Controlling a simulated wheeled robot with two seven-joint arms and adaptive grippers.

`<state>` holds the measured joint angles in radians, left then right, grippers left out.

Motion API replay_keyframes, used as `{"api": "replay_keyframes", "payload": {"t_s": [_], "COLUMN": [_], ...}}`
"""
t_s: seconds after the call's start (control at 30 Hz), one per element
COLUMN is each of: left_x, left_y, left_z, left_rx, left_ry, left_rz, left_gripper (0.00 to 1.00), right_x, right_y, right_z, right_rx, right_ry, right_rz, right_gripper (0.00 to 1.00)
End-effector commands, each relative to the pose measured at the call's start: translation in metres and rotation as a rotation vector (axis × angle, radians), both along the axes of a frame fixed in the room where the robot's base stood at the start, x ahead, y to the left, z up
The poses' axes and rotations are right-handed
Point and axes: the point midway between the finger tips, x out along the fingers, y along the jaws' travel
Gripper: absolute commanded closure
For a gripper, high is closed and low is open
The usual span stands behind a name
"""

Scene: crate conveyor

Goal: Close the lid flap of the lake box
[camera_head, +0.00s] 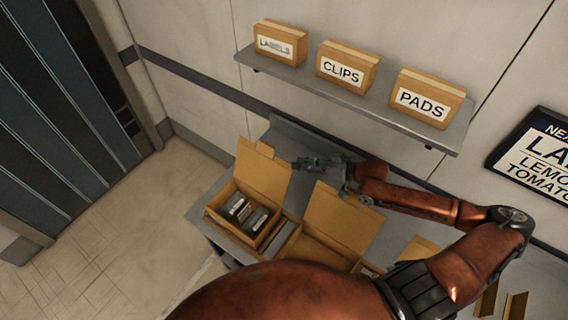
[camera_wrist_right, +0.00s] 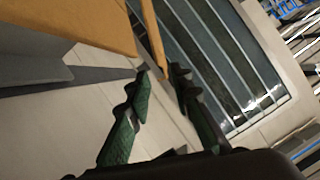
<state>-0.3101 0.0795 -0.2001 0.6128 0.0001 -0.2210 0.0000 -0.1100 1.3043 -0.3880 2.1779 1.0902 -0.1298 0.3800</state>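Two cardboard boxes stand open on the bench, and no name shows on either, so I cannot tell which is the lake box. The left box (camera_head: 212,217) holds several dark items, and its lid flap (camera_head: 262,175) stands raised. The middle box (camera_head: 312,250) also has its lid flap (camera_head: 343,220) up. My right gripper (camera_head: 299,163) is beside the upper right edge of the left box's flap; contact is unclear. In the right wrist view its fingers (camera_wrist_right: 158,74) are apart, with a thin cardboard edge (camera_wrist_right: 153,40) near the tips. My left gripper is out of view.
A wall shelf (camera_head: 380,108) above carries the LABELS (camera_head: 280,42), CLIPS (camera_head: 346,68) and PADS (camera_head: 424,98) boxes. A dark sign (camera_head: 540,155) hangs at right. More cardboard (camera_head: 418,250) is partly hidden behind my right arm. The floor at left is clear.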

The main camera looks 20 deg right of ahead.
Motion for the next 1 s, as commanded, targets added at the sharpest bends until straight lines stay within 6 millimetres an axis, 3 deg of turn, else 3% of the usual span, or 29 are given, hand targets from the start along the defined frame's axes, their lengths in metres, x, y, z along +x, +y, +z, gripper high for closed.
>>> {"api": "replay_keyframes", "payload": {"t_s": [0.1,0.4,0.8,1.0], "left_x": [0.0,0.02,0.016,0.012], "left_y": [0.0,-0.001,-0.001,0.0], "left_z": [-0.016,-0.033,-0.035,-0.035], "left_rx": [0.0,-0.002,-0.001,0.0], "left_ry": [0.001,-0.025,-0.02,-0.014], "left_rz": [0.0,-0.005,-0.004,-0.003], "left_gripper": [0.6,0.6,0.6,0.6], "right_x": [0.019,0.047,0.051,0.051], "right_y": [0.015,0.038,0.042,0.042], "right_z": [-0.011,-0.024,-0.024,-0.024], "right_rx": [0.005,0.0,-0.001,-0.001], "right_ry": [-0.005,-0.001,0.0,-0.001], "right_rz": [0.001,0.002,0.003,0.003], "right_gripper": [0.8,0.8,0.8,0.94]}}
